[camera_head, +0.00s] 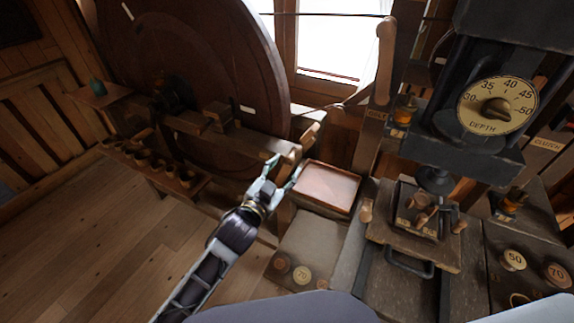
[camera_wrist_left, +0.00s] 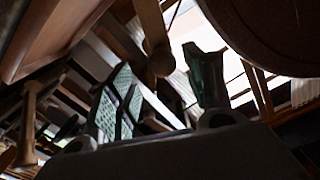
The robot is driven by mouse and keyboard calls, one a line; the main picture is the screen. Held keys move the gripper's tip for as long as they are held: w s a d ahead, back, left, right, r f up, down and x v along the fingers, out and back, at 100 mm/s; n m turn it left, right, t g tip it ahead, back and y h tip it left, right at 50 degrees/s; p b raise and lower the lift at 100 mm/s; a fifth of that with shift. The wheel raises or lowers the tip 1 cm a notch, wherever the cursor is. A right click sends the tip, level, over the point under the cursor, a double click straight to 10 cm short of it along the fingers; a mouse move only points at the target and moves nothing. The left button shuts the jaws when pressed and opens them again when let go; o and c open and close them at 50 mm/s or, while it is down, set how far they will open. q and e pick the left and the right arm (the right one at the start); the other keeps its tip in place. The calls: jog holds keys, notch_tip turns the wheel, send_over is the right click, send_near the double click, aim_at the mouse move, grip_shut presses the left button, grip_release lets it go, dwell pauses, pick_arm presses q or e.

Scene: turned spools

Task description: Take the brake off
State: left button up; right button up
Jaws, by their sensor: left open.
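A large dark wooden wheel (camera_head: 190,60) stands at the back left. A wooden beam (camera_head: 245,141) runs across its lower front and ends in a pale rounded handle (camera_head: 293,154); I take this to be the brake lever, but read no label on it. My left gripper (camera_head: 284,168) is open at that end, its fingertips close to the handle. In the left wrist view a rounded wooden handle end (camera_wrist_left: 160,62) shows between and beyond the open fingers of the left gripper (camera_wrist_left: 165,75). I cannot tell whether they touch. My right gripper is not in view.
A shallow reddish tray (camera_head: 327,187) lies just right of the gripper. An upright wooden lever (camera_head: 385,60) and a machine with a depth dial (camera_head: 497,105) stand further right. A rack with several cups (camera_head: 160,168) is below the wheel. The wooden floor at left is clear.

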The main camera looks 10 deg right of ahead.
pick_arm(q)
jog(key=v, duration=0.7)
jog(key=shift+s, duration=0.15)
jog(key=shift+r, duration=0.1)
dwell(0.7)
